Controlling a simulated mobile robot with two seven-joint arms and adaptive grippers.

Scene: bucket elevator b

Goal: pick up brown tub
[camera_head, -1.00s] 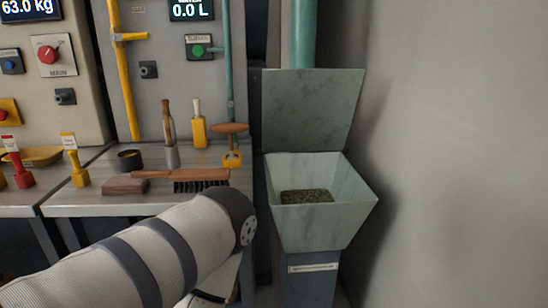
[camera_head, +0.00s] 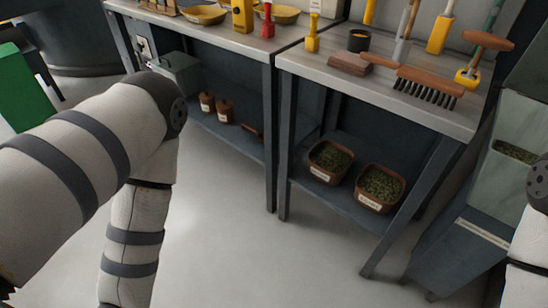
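Two brown tubs filled with green granular material stand side by side on the lower shelf under the right bench. The left brown tub (camera_head: 330,160) and the right brown tub (camera_head: 380,188) each carry a small white label on the front. Both look upright and uncovered. My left arm fills the left of the view and bends downward, away from the tubs. Part of my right arm shows at the right edge. Neither gripper can be made out in this view.
The right bench (camera_head: 400,90) holds a brush (camera_head: 428,88), a brown block (camera_head: 350,63) and a dark cup (camera_head: 358,41). Small brown jars (camera_head: 207,102) stand on the left lower shelf. A bench leg (camera_head: 410,205) stands just right of the tubs. The floor (camera_head: 235,240) in front is clear.

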